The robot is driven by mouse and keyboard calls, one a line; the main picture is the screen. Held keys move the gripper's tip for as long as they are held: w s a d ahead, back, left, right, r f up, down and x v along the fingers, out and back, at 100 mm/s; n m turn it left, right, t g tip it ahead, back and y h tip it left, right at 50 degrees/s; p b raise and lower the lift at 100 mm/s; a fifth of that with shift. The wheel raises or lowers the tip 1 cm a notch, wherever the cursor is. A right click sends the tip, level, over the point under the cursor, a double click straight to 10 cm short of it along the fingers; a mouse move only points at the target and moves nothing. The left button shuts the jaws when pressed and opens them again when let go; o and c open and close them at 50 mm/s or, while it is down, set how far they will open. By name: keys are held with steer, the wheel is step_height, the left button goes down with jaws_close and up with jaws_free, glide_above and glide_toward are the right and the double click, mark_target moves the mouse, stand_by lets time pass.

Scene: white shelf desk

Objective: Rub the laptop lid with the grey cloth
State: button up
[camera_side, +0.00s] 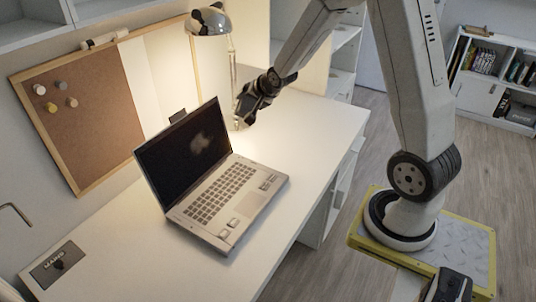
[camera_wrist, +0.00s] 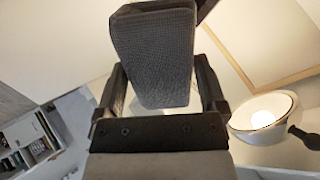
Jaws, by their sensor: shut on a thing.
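My gripper (camera_side: 247,107) is to the right of the lid, above the desk and apart from the laptop. In the wrist view, my gripper (camera_wrist: 158,88) is shut on the grey cloth (camera_wrist: 155,58), which fills the space between the fingers as a thick woven pad. I cannot make out the cloth clearly in the side view. The laptop cannot be told for sure in the wrist view.
A desk lamp (camera_side: 209,20) stands behind my gripper; its lit head (camera_wrist: 262,113) also shows in the wrist view. A cork board (camera_side: 82,115) leans along the wall behind the laptop. The desk (camera_side: 318,122) is clear to the right of the laptop.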

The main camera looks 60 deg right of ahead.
steer(key=w+a+r+n+t+y, duration=0.1)
steer(key=w+a+n+t+y, duration=0.15)
steer(key=a, duration=0.35)
steer(key=w+a+r+n+t+y, duration=0.1)
steer(key=w+a+r+n+t, duration=0.15)
steer(key=a, duration=0.35)
steer(key=m+t, duration=0.1)
steer(key=t, duration=0.1)
glide_toward(198, 144)
steer(key=s+a, duration=0.1)
steer(key=a, duration=0.3)
steer(key=shift+s+d+r, duration=0.1)
steer(key=shift+x, duration=2.95)
steer(key=shift+x, duration=1.1)
steer(key=shift+d, duration=0.15)
steer(key=shift+d, duration=1.7)
